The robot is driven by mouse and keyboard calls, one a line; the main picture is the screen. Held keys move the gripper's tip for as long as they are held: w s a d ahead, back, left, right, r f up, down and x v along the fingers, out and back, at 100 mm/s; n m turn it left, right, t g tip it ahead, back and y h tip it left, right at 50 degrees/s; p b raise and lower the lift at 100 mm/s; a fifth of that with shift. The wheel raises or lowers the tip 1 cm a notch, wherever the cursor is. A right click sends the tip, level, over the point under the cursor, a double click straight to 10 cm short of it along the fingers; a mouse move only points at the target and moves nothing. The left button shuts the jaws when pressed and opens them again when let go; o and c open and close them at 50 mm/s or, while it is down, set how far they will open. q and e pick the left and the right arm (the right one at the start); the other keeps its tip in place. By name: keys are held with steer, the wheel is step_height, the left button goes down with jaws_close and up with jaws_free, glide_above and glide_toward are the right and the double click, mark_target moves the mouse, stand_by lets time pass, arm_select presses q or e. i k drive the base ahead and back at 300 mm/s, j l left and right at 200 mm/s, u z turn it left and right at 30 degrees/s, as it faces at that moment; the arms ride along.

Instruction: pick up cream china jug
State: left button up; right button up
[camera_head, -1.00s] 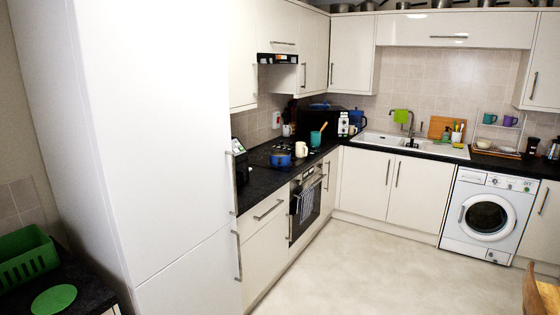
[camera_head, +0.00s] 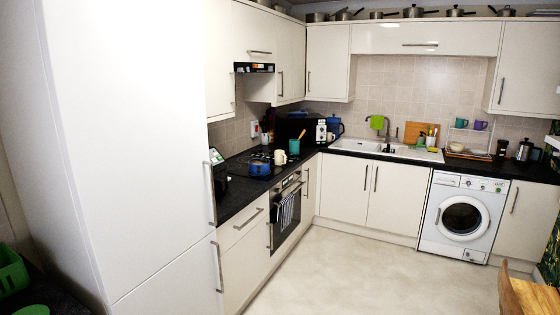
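A cream jug (camera_head: 280,157) stands upright on the black worktop by the hob, beside a blue pot (camera_head: 260,167) and a teal cup with a utensil in it (camera_head: 294,146). It is small and far off, so its handle and spout are hard to make out. Another pale vessel (camera_head: 265,138) stands further back near the wall. Neither of my grippers is in view.
A tall white fridge-freezer (camera_head: 130,150) fills the left. The pale floor (camera_head: 350,265) is clear in the middle. A wooden chair or table (camera_head: 528,295) is at the lower right. A green basket (camera_head: 12,272) sits at lower left. Several pans (camera_head: 410,13) stand atop the cupboards.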

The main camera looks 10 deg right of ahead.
mark_target(280, 156)
steer(key=i+l+z, duration=0.4)
steer(key=i, duration=0.4)
steer(key=i+l+z, duration=0.1)
steer(key=i+z, duration=0.3)
steer(key=i, duration=0.45)
steer(key=i+j+z, duration=0.15)
steer(key=i+z, duration=0.25)
steer(key=i, duration=0.45)
steer(key=i+l+u, duration=0.2)
steer(key=i, duration=0.35)
steer(key=i+u, duration=0.25)
steer(key=i, duration=0.3)
steer(key=i+l+u, duration=0.2)
steer(key=i, duration=0.3)
steer(key=i+l+u, duration=0.25)
steer(key=i+l, duration=0.2)
steer(key=i+l+u, duration=0.15)
steer(key=u, duration=0.3)
steer(key=i+l+u, duration=0.55)
steer(key=u, duration=0.3)
steer(key=i+l+u, duration=0.1)
steer(key=l+u, duration=1.2)
steer(key=i+l+u, duration=0.4)
steer(key=l+u, duration=0.15)
steer(key=l, duration=0.15)
steer(key=i+j, duration=0.05)
